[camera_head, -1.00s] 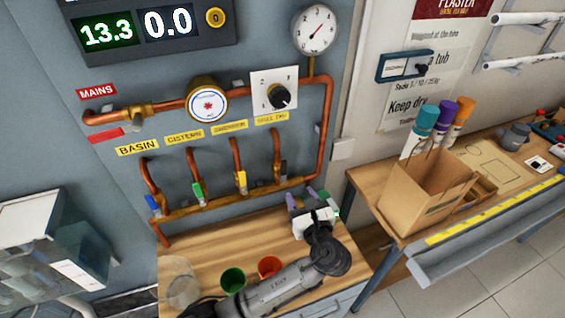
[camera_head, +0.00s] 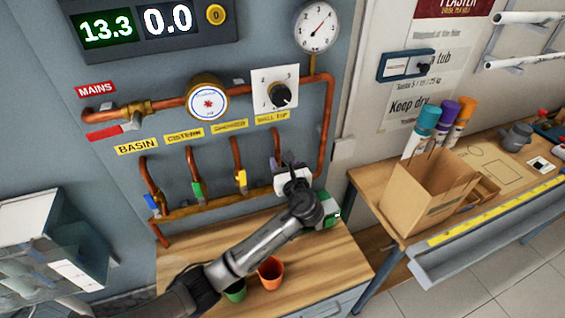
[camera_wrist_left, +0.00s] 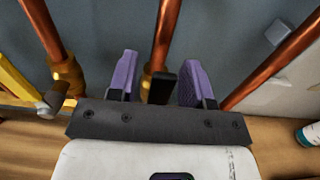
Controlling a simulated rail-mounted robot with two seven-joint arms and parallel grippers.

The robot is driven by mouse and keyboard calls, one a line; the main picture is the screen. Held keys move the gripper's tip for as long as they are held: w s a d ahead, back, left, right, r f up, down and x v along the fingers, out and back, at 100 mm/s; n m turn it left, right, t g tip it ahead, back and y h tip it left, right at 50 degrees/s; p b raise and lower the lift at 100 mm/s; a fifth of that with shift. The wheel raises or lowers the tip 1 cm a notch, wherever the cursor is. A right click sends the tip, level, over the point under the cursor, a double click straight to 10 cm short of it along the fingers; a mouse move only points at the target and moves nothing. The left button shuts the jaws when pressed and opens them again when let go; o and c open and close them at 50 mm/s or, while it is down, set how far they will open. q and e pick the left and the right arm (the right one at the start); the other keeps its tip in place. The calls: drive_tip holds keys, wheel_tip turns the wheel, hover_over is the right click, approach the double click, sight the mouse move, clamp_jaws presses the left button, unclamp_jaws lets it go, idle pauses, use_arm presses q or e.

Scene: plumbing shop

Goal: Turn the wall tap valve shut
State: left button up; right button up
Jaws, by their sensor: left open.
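The wall tap pipe is the rightmost of several copper drops, under the yellow wall tap label (camera_head: 272,117). My left gripper (camera_head: 284,163) is at this pipe in the head view and covers its valve there. In the left wrist view, the valve's black handle (camera_wrist_left: 162,88) stands between the two purple fingers of my open left gripper (camera_wrist_left: 157,72). The copper pipe (camera_wrist_left: 165,35) rises behind the handle. A gap shows between the handle and the right finger; contact with the left finger cannot be told. My right gripper is out of view.
The shower valve's yellow handle (camera_head: 240,180), the green handle (camera_head: 198,190) and the blue handle (camera_head: 152,204) line up to the left. An orange cup (camera_head: 270,274) and a green cup (camera_head: 236,292) stand on the bench below my arm. A cardboard box (camera_head: 428,195) is at right.

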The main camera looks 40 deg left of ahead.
use_arm(q)
drive_tip(key=shift+w+a, duration=0.1)
drive_tip(key=shift+a, duration=0.1)
clamp_jaws()
idle(0.4)
